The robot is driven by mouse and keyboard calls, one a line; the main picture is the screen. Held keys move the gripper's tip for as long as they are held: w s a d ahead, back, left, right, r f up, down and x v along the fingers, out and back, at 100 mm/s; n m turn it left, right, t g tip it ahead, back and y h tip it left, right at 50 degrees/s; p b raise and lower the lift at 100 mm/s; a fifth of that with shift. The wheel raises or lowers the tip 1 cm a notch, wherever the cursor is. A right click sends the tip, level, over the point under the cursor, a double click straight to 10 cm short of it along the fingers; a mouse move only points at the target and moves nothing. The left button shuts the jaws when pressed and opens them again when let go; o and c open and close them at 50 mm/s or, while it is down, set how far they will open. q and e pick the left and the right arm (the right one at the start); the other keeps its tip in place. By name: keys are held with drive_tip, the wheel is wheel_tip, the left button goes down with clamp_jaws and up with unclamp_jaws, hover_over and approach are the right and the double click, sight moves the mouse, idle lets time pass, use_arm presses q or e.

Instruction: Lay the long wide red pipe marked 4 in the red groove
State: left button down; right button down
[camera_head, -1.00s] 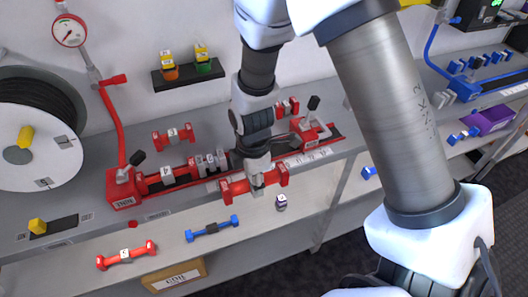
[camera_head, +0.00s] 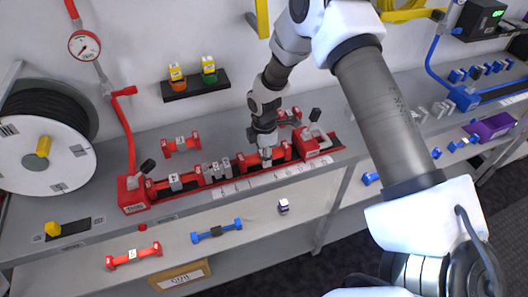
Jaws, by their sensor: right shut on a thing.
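My right gripper (camera_head: 265,161) points down and is shut on a red pipe (camera_head: 281,152) with wide ends. The fingers cover the pipe's middle, so its mark cannot be read. The pipe is lined up along the right part of the red groove (camera_head: 233,187), between the grey pieces and the right red end block (camera_head: 308,144). I cannot tell whether it rests fully in the groove or is slightly above it. Another red pipe (camera_head: 175,182) lies in the groove's left part, beside the left red end block (camera_head: 133,193). My left gripper is not in view.
Several grey pieces (camera_head: 215,171) stand in the groove between the two pipes. A loose red pipe (camera_head: 181,145) lies behind the groove. Another red pipe (camera_head: 133,256) and a blue pipe (camera_head: 216,231) lie in front, near a small white-purple piece (camera_head: 284,206). A cable reel (camera_head: 45,150) stands at left.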

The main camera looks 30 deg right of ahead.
drive_tip(key=shift+f, duration=0.15)
drive_tip(key=c, duration=0.7)
unclamp_jaws()
wheel_tip(320, 180, up, 12)
drive_tip(key=b, duration=0.2)
drive_tip(key=shift+a+f+b, duration=0.1)
drive_tip(key=shift+f+b, duration=0.1)
drive_tip(key=shift+b, duration=0.1)
drive_tip(key=shift+r, duration=0.4)
